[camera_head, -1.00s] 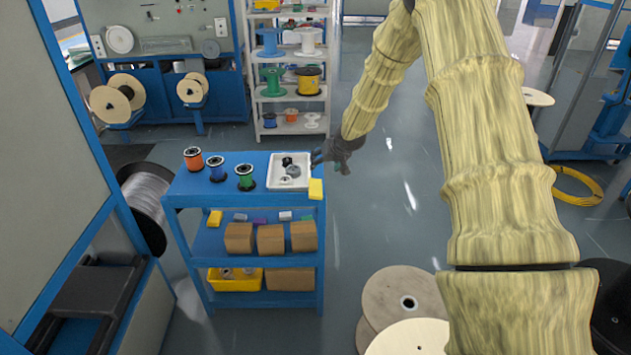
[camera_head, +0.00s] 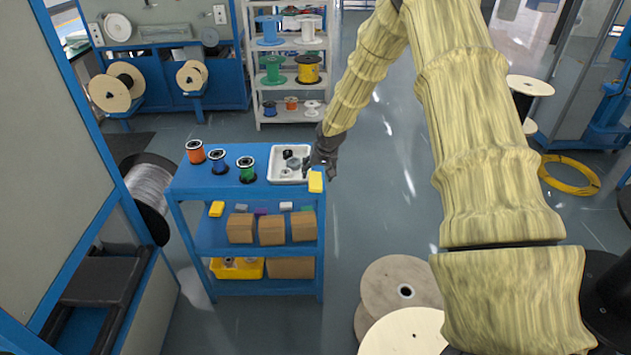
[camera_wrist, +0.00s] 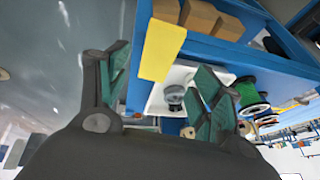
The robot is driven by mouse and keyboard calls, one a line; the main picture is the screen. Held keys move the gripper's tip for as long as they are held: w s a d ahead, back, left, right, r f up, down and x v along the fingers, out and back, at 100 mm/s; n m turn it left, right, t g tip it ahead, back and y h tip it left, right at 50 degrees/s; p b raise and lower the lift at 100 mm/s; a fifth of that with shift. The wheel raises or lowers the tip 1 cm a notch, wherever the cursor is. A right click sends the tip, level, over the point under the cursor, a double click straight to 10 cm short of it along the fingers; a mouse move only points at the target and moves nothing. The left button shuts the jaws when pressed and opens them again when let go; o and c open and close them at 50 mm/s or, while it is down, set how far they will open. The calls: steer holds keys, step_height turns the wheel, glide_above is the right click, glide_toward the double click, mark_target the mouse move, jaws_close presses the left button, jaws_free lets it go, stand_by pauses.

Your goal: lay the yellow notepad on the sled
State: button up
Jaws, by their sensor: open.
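The yellow notepad (camera_head: 315,181) is at the front right corner of the blue cart's top (camera_head: 240,197). It also shows in the wrist view (camera_wrist: 162,50), beyond and between my finger ends. My gripper (camera_head: 324,167) is open beside the cart's right edge, close to the notepad and behind it. In the wrist view its two fingers with teal pads (camera_wrist: 162,80) are spread, with nothing between them. Whether a finger touches the notepad cannot be told. I cannot tell which thing is the sled.
A white tray (camera_head: 277,178) with small dark parts lies next to the notepad. Orange, blue and green spools (camera_head: 246,170) stand left of it. Wooden reels (camera_head: 400,292) stand on the floor right of the cart.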

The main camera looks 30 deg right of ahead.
mark_target(317, 180)
steer(key=shift+d+p+x, duration=0.15)
steer(key=shift+p+x, duration=0.35)
steer(key=shift+x, duration=0.3)
steer(key=shift+d+p+x, duration=0.15)
steer(key=shift+p+x, duration=0.3)
steer(key=shift+x, duration=0.35)
steer(key=shift+p+x, duration=0.4)
steer(key=shift+x, duration=0.85)
steer(key=shift+w, duration=0.1)
steer(key=shift+f, duration=0.2)
steer(key=shift+a+r, duration=0.1)
steer(key=c, duration=1.1)
steer(key=shift+s, duration=0.2)
steer(key=shift+c, duration=0.4)
